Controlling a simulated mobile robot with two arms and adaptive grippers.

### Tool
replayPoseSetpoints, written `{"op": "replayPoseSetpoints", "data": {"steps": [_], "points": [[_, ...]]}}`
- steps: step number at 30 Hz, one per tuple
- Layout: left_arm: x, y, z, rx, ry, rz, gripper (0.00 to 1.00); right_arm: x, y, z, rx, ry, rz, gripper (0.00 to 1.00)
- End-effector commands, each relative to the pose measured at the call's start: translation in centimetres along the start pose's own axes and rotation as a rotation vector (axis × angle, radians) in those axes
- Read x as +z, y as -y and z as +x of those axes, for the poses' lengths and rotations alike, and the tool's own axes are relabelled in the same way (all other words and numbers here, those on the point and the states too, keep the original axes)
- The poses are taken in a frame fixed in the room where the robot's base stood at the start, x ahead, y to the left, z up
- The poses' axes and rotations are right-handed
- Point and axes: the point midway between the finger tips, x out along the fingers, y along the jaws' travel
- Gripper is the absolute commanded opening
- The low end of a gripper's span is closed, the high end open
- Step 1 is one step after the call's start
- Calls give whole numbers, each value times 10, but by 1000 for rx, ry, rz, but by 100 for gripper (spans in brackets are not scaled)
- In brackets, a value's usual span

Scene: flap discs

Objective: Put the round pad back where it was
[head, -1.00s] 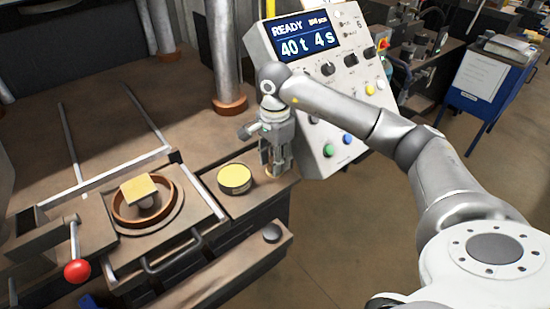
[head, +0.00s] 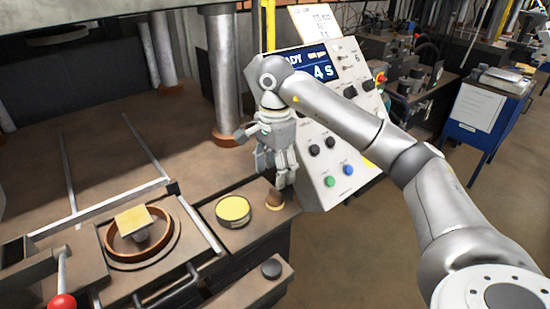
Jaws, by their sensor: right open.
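A round yellow-topped pad (head: 233,209) with a dark rim lies flat on the brown ledge right of the press plate. A small brown rounded piece (head: 274,201) stands upright beside it, near the ledge's right end. I cannot tell for certain which of these is the round pad. My right gripper (head: 276,180) is open and empty, fingers pointing down, just above and behind the brown piece. A square yellow block (head: 134,219) sits on a stem inside a copper-brown ring (head: 109,243) on the plate. My left gripper is out of view.
A control panel (head: 330,165) with a display and coloured buttons stands close behind my right gripper. A metal column (head: 221,80) rises behind the ledge. A red-knobbed lever (head: 62,302) is at lower left, and a dark knob (head: 271,268) is at the front.

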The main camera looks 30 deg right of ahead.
Motion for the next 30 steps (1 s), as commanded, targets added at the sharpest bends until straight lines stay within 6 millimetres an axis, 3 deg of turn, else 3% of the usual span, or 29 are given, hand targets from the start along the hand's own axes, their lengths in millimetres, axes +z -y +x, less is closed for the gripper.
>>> {"op": "replayPoseSetpoints", "data": {"steps": [6, 12, 30], "points": [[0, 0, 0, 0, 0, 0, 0, -1, 0, -31, -4, -1, 2, 56], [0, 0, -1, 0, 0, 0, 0, 0, 0, -46, -1, 0, 1, 56], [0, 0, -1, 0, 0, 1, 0, 0, 0, -50, 0, 1, 1, 56]]}}
